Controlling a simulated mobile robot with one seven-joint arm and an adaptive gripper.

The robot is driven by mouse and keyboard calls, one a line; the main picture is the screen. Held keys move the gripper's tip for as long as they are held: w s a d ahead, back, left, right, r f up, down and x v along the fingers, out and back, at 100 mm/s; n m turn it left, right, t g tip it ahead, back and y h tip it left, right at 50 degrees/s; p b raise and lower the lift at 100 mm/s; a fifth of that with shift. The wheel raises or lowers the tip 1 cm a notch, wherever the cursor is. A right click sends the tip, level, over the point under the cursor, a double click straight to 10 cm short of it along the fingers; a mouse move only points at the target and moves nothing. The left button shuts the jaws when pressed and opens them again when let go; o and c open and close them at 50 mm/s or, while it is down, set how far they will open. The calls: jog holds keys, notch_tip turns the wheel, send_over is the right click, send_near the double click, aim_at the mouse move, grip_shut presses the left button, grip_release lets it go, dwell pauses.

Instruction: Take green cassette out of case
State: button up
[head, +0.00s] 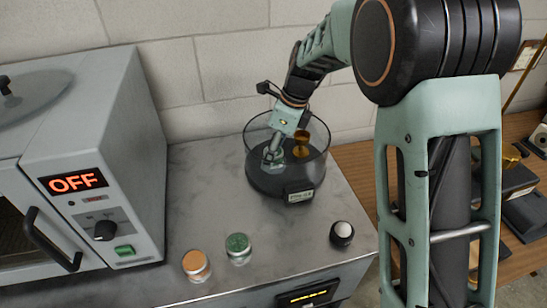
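My gripper (273,155) reaches down inside a round, clear-walled case (277,190) with a dark lower part and a small label on its front. The fingers are small and seen through the clear wall, so I cannot tell whether they are open or shut or hold anything. A gold, goblet-shaped thing (301,145) stands in the case just right of the fingers. I cannot make out a green cassette in the case. A small round jar with a green top (238,246) stands outside, in front of the case.
An orange-topped jar (196,264) stands left of the green one. A black-and-white knob (342,233) is near the grey worktop's (200,190) right edge. A grey oven (100,160) reading OFF fills the left. A wooden table (360,170) with dark items is at right.

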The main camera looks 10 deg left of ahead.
jog(key=c, duration=1.2)
jog(key=shift+o, duration=0.2)
notch_tip(320, 180, up, 10)
jog(key=shift+f+p, duration=0.1)
jog(key=shift+p, duration=0.35)
jog(key=shift+r+p, duration=2.8)
jog(key=shift+r, duration=0.15)
